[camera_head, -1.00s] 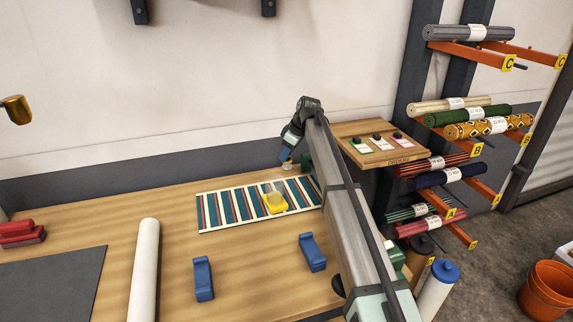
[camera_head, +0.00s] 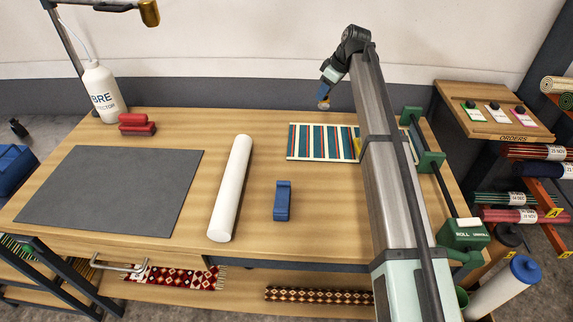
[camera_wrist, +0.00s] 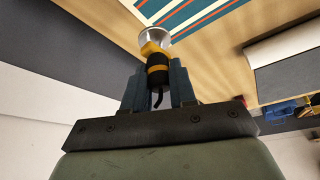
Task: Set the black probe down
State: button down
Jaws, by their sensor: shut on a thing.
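My gripper (camera_wrist: 157,82) is shut on the black probe (camera_wrist: 157,72), which has a yellow-orange band and a pale round disc at its far end. A short black cable end hangs between the fingers. In the head view my gripper (camera_head: 327,86) is high over the back of the bench, and the probe (camera_head: 323,103) shows small below it. The probe appears clear of the bench top. The striped rug (camera_head: 308,141) lies flat below and to the right, partly hidden by my arm.
A grey mat (camera_head: 112,190) covers the bench's left side. A white roll (camera_head: 231,188), a blue block (camera_head: 282,201) and red blocks (camera_head: 137,124) stand on the wooden bench (camera_head: 185,128). An orders board (camera_head: 485,118) is at right. Bare wood shows between the white roll and the rug.

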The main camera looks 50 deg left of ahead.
jog(key=s+d+n+g, duration=0.2)
jog(key=s+d+n, duration=0.15)
jog(key=s, duration=1.65)
jog(key=shift+h, duration=0.4)
jog(key=shift+d+f, duration=0.2)
jog(key=shift+f, duration=5.2)
jog(key=shift+f, duration=0.1)
jog(key=c, duration=0.9)
grip_release()
jog(key=v, duration=1.2)
jog(key=shift+s, duration=0.15)
